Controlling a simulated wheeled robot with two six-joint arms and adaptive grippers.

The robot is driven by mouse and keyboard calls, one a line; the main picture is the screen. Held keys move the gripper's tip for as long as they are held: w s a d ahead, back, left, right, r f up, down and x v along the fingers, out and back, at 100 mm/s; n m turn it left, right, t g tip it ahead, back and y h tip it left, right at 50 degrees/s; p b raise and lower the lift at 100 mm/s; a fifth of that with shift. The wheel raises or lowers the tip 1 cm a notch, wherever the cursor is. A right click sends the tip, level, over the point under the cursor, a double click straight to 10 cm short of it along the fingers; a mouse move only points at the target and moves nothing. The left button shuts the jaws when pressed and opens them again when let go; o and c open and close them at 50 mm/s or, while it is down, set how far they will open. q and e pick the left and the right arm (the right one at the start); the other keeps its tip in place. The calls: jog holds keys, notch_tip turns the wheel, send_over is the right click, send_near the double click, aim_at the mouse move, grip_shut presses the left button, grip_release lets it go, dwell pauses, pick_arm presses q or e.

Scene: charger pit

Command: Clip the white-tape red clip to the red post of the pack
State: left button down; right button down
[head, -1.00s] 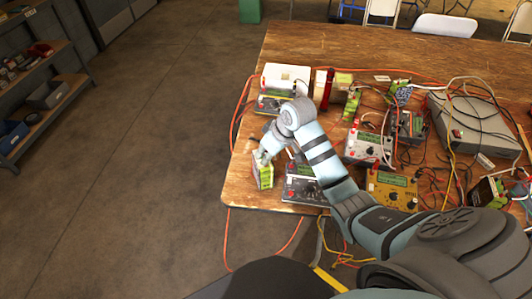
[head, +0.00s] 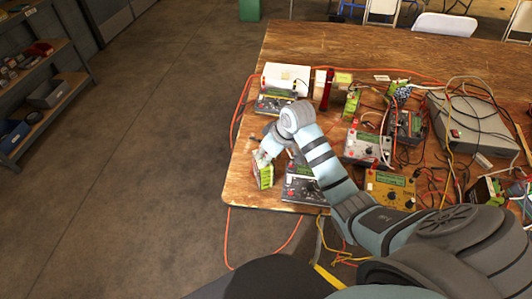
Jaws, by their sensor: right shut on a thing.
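A green and yellow pack (head: 264,178) stands near the table's left front corner in the head view. My right gripper (head: 260,160) is right at the top of this pack, with its arm reaching in from the right. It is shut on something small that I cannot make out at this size. The white-tape red clip and the pack's red post cannot be told apart here; the gripper and wrist cover that spot. I cannot tell whether the held thing touches the pack. My left gripper is not in view.
A black charger (head: 303,186) stands close to the right of the pack. A yellow charger (head: 390,190), a grey box (head: 474,124) and many loose cables fill the right side of the wooden table (head: 330,48). The table's left edge is close beside the pack.

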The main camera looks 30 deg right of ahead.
jog(key=c, duration=1.5)
grip_release()
jog(key=shift+c, duration=0.2)
jog(key=shift+o, duration=1)
notch_tip(320, 180, up, 8)
jog(key=p, duration=0.8)
jog(key=shift+f+p, duration=0.15)
jog(key=shift+p, duration=0.25)
jog(key=shift+f, duration=0.1)
